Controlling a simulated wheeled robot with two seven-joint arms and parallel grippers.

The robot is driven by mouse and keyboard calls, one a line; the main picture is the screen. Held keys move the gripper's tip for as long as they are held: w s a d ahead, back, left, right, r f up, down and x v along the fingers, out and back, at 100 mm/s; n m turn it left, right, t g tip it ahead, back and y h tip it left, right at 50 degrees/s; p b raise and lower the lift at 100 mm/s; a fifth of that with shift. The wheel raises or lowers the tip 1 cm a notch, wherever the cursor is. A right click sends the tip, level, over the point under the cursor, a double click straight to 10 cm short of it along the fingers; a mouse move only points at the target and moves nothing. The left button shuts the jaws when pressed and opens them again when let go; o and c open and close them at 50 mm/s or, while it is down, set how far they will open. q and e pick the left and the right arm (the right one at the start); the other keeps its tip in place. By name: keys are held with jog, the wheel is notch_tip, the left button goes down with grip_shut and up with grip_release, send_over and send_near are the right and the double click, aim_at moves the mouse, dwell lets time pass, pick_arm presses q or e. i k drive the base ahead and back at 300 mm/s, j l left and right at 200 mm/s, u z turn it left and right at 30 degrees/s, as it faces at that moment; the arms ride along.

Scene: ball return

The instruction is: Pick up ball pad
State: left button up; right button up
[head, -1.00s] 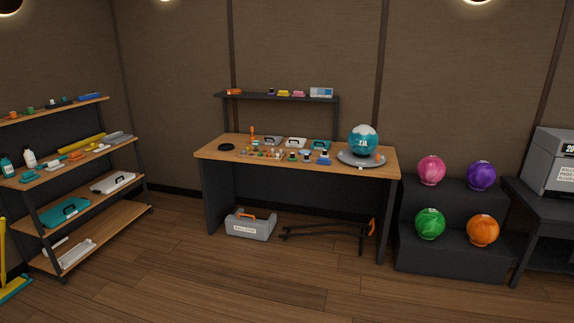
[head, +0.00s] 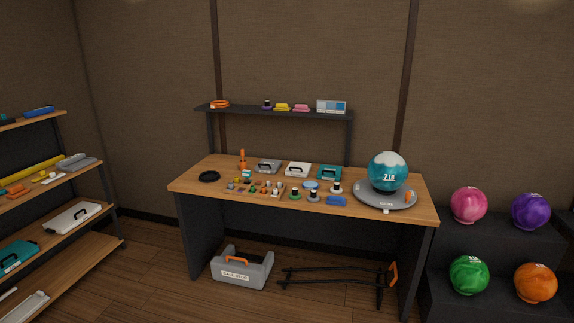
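The workbench (head: 215,205) stands ahead of me with many small items on its top. Near its middle are several small round pads with dark knobs, among them a green-based one (head: 295,195), a grey-based one (head: 314,196) and a pale-based one (head: 336,188). A flat blue disc (head: 311,186) lies just behind them, and a small blue block (head: 336,201) lies in front. I cannot tell which of these is the ball pad. A teal and white ball (head: 387,171) rests on a grey round machine (head: 385,199) at the right. Neither of my grippers is in view.
A grey toolbox (head: 242,268) and a black rack (head: 335,277) stand on the floor under the bench. Stocked shelves (head: 75,240) are at left. A dark stepped stand with a pink ball (head: 468,205) and other balls is at right. A raised shelf (head: 270,112) runs behind the bench.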

aim_at(336, 189)
jog(key=i, duration=1.75)
